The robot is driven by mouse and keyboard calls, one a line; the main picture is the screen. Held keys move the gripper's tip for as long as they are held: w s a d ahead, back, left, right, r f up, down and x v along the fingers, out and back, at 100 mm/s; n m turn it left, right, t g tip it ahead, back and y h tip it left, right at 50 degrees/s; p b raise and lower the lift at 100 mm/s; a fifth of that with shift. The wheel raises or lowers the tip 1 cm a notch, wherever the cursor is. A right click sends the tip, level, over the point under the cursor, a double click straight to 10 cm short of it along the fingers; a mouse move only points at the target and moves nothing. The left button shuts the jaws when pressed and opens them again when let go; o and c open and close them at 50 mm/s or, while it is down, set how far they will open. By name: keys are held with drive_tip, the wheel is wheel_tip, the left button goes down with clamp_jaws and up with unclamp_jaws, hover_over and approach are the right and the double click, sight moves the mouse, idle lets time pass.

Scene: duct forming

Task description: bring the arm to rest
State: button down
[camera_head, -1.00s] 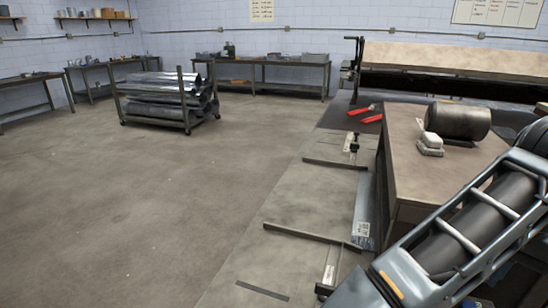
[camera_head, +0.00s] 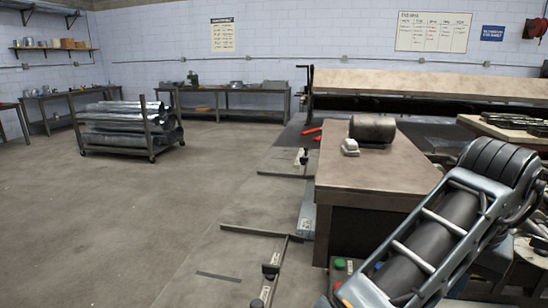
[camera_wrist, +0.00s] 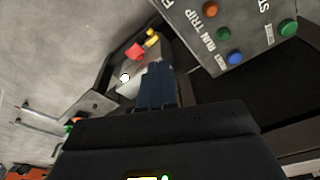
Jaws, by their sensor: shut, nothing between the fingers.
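My gripper (camera_wrist: 158,85) shows in the wrist view as two dark blue fingers side by side, shut with nothing between them. They point toward a grey box-like part with red and yellow pieces (camera_wrist: 138,51); I cannot tell how far away it is. In the head view my arm crosses the lower right corner, and the gripper is outside that picture.
A control panel (camera_wrist: 232,28) with coloured buttons lies close to the fingers in the wrist view. The workbench (camera_head: 365,172) holds a dark cylinder (camera_head: 373,129) and a white block (camera_head: 350,147). A sheet-metal cart (camera_head: 150,136) stands left.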

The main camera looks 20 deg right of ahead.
drive_tip(key=d+r+n+t+h, duration=0.1)
drive_tip(key=d+r+n+h, duration=0.15)
drive_tip(key=d+h, duration=0.35)
drive_tip(key=d+r+n+t+h, duration=0.25)
drive_tip(key=d+h, duration=0.25)
drive_tip(key=d, duration=0.3)
drive_tip(key=s+a+f+n+t+y, duration=0.35)
drive_tip(key=a+f+n+t, duration=0.2)
drive_tip(key=a, duration=0.35)
drive_tip(key=s+a+f+n+t+y, duration=0.35)
drive_tip(key=a+f+n+t, duration=0.2)
drive_tip(key=a, duration=0.35)
drive_tip(key=s+a+m+y, duration=0.3)
drive_tip(key=s+a+y, duration=0.2)
drive_tip(key=s+a, duration=0.9)
drive_tip(key=s+f, duration=0.1)
drive_tip(key=s, duration=0.2)
drive_tip(key=shift+a+y, duration=0.3)
drive_tip(key=shift+a, duration=0.1)
